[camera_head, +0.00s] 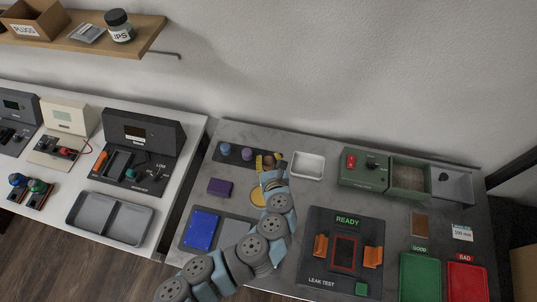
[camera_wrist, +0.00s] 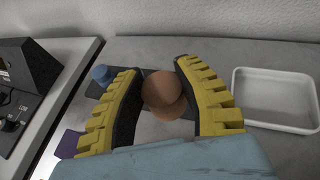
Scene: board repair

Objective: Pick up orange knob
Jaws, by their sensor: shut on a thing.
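The orange knob (camera_wrist: 162,88) looks brownish orange in the wrist view, a round cap above a second round part. My gripper (camera_wrist: 158,70) has its two yellow-ribbed fingers closed on it, one on each side. In the head view my gripper (camera_head: 268,163) is at the right end of the dark knob holder (camera_head: 234,160), and the fingers largely hide the knob. I cannot tell whether the knob is clear of the holder. A blue knob (camera_head: 225,149) and a purple knob (camera_head: 247,154) stand on the holder to the left.
An empty white tray (camera_head: 307,166) lies just right of my gripper. A purple block (camera_head: 219,187) and a blue panel (camera_head: 201,230) lie to the left. The leak test station (camera_head: 330,281) and a green device (camera_head: 363,182) are to the right. The wall rises behind the bench.

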